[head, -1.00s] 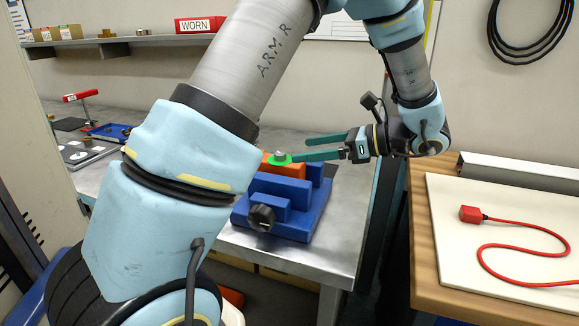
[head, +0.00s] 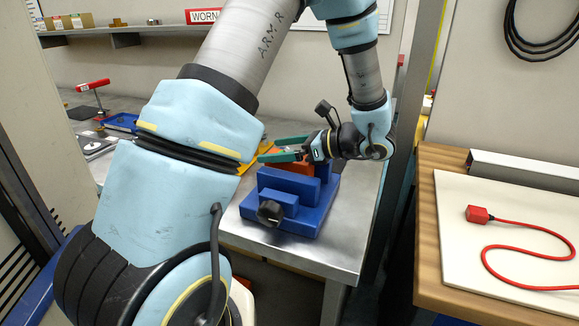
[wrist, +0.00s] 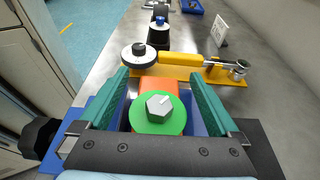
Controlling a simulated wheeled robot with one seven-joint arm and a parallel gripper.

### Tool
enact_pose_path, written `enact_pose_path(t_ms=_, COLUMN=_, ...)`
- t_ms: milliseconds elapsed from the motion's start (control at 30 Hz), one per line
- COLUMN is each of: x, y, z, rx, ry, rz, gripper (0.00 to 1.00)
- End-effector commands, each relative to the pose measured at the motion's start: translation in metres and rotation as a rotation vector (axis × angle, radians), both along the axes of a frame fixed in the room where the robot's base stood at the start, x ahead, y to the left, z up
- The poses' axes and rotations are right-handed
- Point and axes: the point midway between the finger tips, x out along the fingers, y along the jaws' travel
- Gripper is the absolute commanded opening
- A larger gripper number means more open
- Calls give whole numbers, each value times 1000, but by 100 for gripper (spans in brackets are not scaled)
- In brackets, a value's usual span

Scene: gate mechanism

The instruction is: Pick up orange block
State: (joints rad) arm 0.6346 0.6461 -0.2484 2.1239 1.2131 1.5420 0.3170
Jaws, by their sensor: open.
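The orange block (head: 292,168) sits in the blue vise-like fixture (head: 290,206) on the metal bench. In the wrist view the block (wrist: 165,82) carries a green disc (wrist: 158,127) with a grey hex nut (wrist: 159,105) on top. My gripper (head: 266,150) is open, its green fingers pointing left over the fixture. In the wrist view my gripper (wrist: 158,73) has one finger on each side of the block and disc, with nothing clamped. Whether the fingers touch the block cannot be told. The disc is hidden in the head view.
A yellow-handled tool (wrist: 180,60) lies across a yellow plate just beyond the fingertips, beside a white round knob (wrist: 139,54). A black knob (head: 270,212) sticks out of the fixture's front. A wooden table with a red cable (head: 520,251) stands at right.

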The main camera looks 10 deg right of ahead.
Motion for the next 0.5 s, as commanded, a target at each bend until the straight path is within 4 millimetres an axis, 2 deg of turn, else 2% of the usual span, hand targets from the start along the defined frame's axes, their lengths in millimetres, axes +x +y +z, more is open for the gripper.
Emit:
enact_pose_path(t_ms=167, x=0, y=0, z=-1, rx=0, ry=0, rz=0, gripper=98)
enact_pose_path(t_ms=500, x=0, y=0, z=0, rx=0, ry=-1, rz=0, gripper=60)
